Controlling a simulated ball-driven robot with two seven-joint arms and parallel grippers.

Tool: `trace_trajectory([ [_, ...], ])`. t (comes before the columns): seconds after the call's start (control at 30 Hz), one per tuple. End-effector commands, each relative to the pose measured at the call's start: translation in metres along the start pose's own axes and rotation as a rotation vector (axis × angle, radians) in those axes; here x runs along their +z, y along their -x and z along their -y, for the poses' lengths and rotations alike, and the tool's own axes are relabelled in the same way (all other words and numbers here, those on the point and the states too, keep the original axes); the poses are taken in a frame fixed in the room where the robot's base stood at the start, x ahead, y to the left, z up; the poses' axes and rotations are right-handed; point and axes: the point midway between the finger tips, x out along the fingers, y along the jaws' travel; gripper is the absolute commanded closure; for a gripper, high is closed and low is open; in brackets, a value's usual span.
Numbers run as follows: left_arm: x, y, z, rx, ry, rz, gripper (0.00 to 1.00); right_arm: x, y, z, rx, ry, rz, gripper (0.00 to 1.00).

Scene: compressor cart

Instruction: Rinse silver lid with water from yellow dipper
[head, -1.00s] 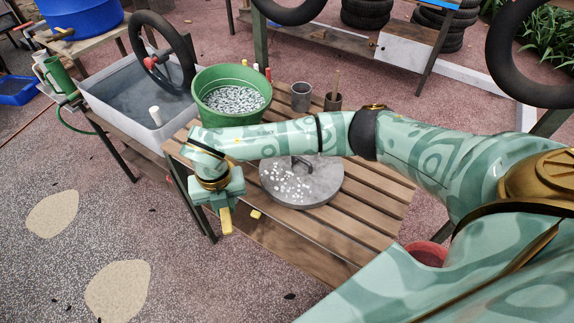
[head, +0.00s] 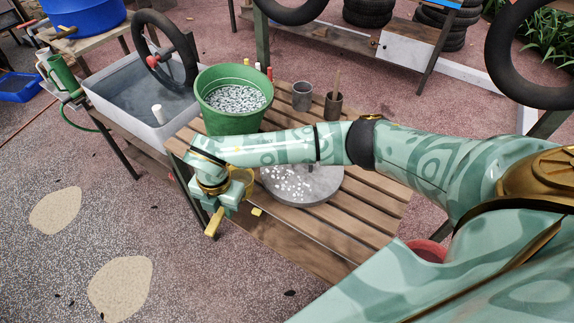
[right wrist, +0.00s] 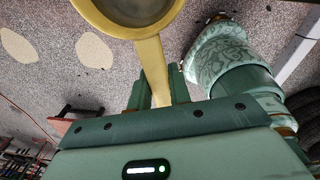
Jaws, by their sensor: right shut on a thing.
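The silver lid (head: 318,190) lies flat on the slatted wooden table, with white specks scattered over its top. My right forearm hides its far edge and most of its handle. My right gripper (head: 222,207) is left of the lid, beyond the table's front edge, and is shut on the handle of the yellow dipper (head: 212,224). The dipper's round cup shows between gripper and lid, partly hidden. In the right wrist view the handle (right wrist: 152,62) runs between the fingers (right wrist: 163,95) up to the cup. I cannot tell whether it holds water. My left gripper is not in view.
A green tub (head: 225,122) with a pale speckled surface inside stands at the table's back left. Two dark cups (head: 302,97) stand beside it. A grey basin (head: 125,115) with water and a black wheel is further left. Table slats right of the lid are clear.

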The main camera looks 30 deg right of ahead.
Motion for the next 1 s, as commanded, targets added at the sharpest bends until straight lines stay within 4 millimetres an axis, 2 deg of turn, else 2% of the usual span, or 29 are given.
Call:
trace_trajectory([
  [0.37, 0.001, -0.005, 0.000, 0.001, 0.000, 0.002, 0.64, 0.009, 0.015, 0.015, 0.150, -0.002, -0.085, 1.00],
  [1.0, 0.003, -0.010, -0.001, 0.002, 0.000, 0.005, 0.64, 0.014, 0.023, 0.023, 0.223, -0.001, -0.127, 1.00],
])
